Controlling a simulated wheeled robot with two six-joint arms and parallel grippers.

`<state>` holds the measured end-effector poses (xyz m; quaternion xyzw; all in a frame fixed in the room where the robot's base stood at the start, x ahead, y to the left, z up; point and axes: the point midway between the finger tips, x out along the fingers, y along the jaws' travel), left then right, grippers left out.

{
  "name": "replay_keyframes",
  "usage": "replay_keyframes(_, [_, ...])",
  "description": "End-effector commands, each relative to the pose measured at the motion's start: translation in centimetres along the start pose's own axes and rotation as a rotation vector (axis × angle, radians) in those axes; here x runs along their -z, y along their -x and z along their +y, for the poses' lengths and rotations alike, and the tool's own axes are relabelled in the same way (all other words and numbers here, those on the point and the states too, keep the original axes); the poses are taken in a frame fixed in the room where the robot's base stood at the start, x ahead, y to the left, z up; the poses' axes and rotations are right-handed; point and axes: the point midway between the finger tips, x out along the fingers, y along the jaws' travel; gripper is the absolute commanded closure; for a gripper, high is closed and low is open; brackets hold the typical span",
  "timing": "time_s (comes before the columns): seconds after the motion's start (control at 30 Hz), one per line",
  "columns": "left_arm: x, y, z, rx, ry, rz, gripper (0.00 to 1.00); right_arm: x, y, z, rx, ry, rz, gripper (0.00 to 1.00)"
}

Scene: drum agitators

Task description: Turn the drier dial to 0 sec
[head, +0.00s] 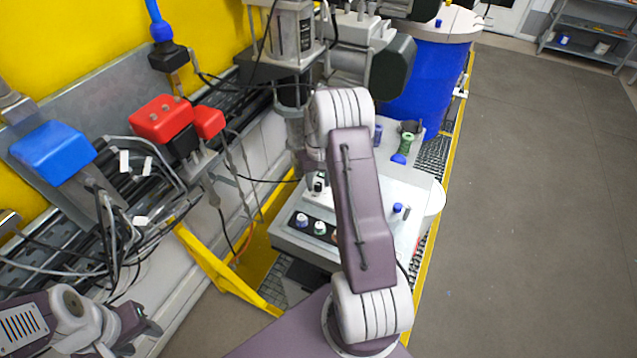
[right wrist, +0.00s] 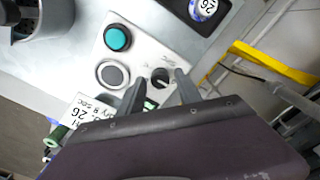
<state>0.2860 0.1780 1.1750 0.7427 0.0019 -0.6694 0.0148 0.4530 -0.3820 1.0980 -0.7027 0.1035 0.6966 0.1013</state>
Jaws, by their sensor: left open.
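The drier dial is a small black knob (right wrist: 160,76) on a light panel in the right wrist view. A grey ringed button (right wrist: 112,74) and a teal button (right wrist: 117,38) are beside it. My right gripper (right wrist: 160,88) has its two dark fingers apart, with the knob between their tips; I cannot tell whether they touch it. In the head view my right arm hides this gripper and part of the white machine (head: 283,236). My left gripper (head: 148,333) is open and empty at the lower left.
Yellow rails (head: 215,265) run beside the machine. Loose cables (head: 110,220) and red (head: 162,118) and blue (head: 52,150) boxes line the left wall. A blue drum (head: 425,85) stands behind. The grey floor (head: 540,210) on the right is clear.

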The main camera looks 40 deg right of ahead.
Motion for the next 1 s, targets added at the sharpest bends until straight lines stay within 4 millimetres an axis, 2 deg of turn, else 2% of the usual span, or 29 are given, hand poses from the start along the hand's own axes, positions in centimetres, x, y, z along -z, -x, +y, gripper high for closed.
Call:
replay_keyframes(0.37, [0.0,-0.4,0.0,0.0,0.0,0.0,0.55,-0.1,0.3,0.0,0.001,-0.001,-0.005,0.54])
replay_keyframes(0.57, [-0.2,-2.1,0.0,0.0,0.0,0.0,0.55,0.0,4.4,0.0,0.0,-0.001,0.001,0.54])
replay_keyframes(0.73, [-0.3,-2.7,-0.1,0.0,0.0,0.0,0.55,0.0,7.7,0.0,0.0,-0.001,-0.001,0.54])
replay_keyframes(0.83, [-0.3,-2.8,-0.1,0.0,0.0,0.0,0.55,0.0,8.6,0.0,0.001,-0.001,-0.004,0.54])
replay_keyframes(1.0, [-0.3,-2.7,-0.1,0.0,0.0,0.0,0.55,-0.1,9.0,0.0,0.001,-0.001,-0.006,0.54])
